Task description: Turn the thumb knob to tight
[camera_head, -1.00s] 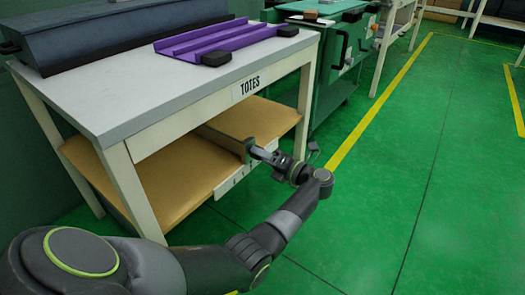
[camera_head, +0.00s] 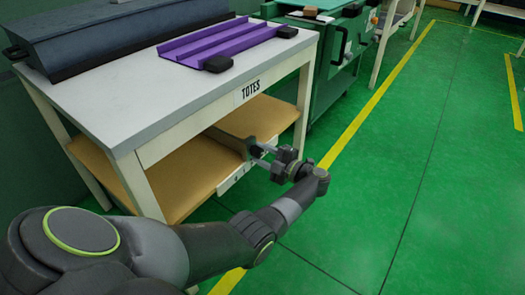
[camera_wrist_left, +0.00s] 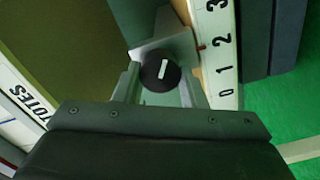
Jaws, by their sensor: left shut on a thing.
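The thumb knob (camera_wrist_left: 152,80) is round and black with a white line on its face, and shows in the left wrist view. The line runs nearly up and down in that picture, tilted slightly. My left gripper (camera_wrist_left: 160,88) has a finger on each side of the knob and is shut on it. In the head view my left gripper (camera_head: 262,153) is at the front edge of the table's lower shelf, and the knob cannot be made out there. A grey metal plate (camera_wrist_left: 178,42) sits behind the knob. My right gripper is not in view.
A white scale strip (camera_wrist_left: 221,45) numbered 0 to 3 runs beside the knob, with a small red mark at its edge. The table (camera_head: 205,95) labelled TOTES carries a purple tray (camera_head: 205,47) and a dark blue-grey case (camera_head: 120,35). Green floor (camera_head: 400,190) is clear at right.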

